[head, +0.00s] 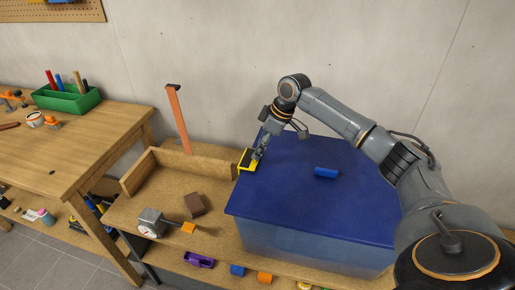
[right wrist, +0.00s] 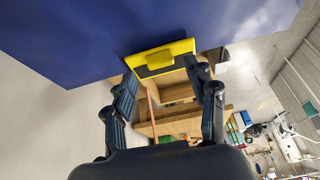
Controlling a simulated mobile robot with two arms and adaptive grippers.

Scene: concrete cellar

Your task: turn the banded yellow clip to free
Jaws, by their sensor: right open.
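The yellow clip (head: 246,161) sits at the left edge of the blue lid (head: 300,190) of a large translucent bin (head: 300,246). In the right wrist view the clip (right wrist: 180,48) is a yellow plate with a raised tab and a dark band below the tab. My right gripper (head: 258,152) is at the clip, coming from above the lid. In the right wrist view its fingers (right wrist: 161,76) are spread, one near each end of the clip; I cannot tell whether they touch it. My left gripper is not in view.
A blue cylinder (head: 326,172) lies on the lid. Left of the bin, a low wooden bench (head: 160,212) carries a brown block (head: 194,205), a grey device with a dial (head: 151,222) and an upright orange-brown bar (head: 179,120). A wooden table (head: 85,125) with a green caddy (head: 67,98) stands further left.

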